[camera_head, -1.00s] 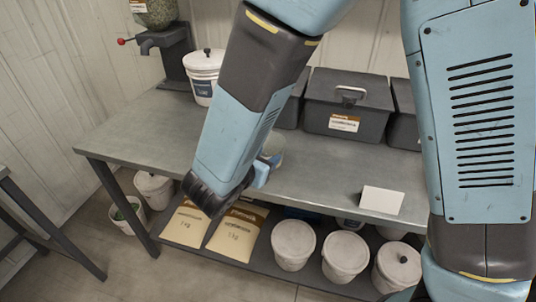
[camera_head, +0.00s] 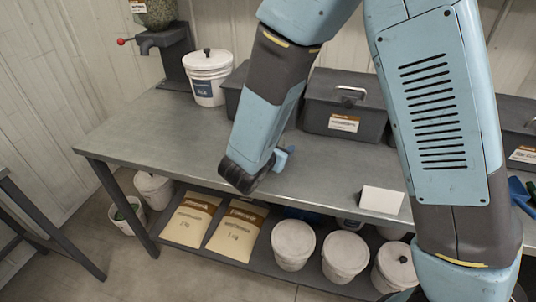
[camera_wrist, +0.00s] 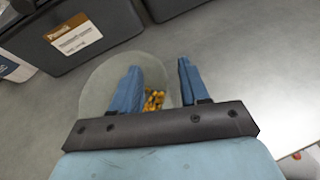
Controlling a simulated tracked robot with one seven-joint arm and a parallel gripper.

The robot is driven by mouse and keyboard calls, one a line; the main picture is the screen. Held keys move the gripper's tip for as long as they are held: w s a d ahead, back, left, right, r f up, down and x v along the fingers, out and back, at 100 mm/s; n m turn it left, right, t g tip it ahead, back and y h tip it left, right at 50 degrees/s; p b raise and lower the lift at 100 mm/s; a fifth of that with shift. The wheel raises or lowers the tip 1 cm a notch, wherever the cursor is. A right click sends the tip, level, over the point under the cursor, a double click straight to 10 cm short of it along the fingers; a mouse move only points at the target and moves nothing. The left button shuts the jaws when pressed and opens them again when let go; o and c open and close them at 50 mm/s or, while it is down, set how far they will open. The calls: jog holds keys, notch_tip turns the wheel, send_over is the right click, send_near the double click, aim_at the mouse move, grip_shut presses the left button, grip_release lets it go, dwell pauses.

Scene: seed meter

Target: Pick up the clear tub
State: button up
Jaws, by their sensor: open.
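The clear tub (camera_wrist: 97,92) shows in the wrist view as a pale, see-through round vessel on the grey bench, with yellow-orange kernels (camera_wrist: 153,101) in it. My gripper (camera_wrist: 158,66) is open, with two blue fingers. The left finger overlaps the tub's right part, and the right finger lies just past its right edge. I cannot tell the fingers' height or whether they touch it. In the head view, my gripper (camera_head: 284,157) is low over the bench; the tub is hidden there behind my arm.
Dark lidded bins (camera_head: 343,107) stand along the back of the bench (camera_head: 140,140), close behind the tub. A white bucket (camera_head: 207,76) and a hopper stand at the back left. A white card (camera_head: 382,200) is at the front edge. Bench right of the tub is clear.

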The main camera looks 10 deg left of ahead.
grip_shut()
dwell(0.4)
jog(key=shift+r, duration=0.15)
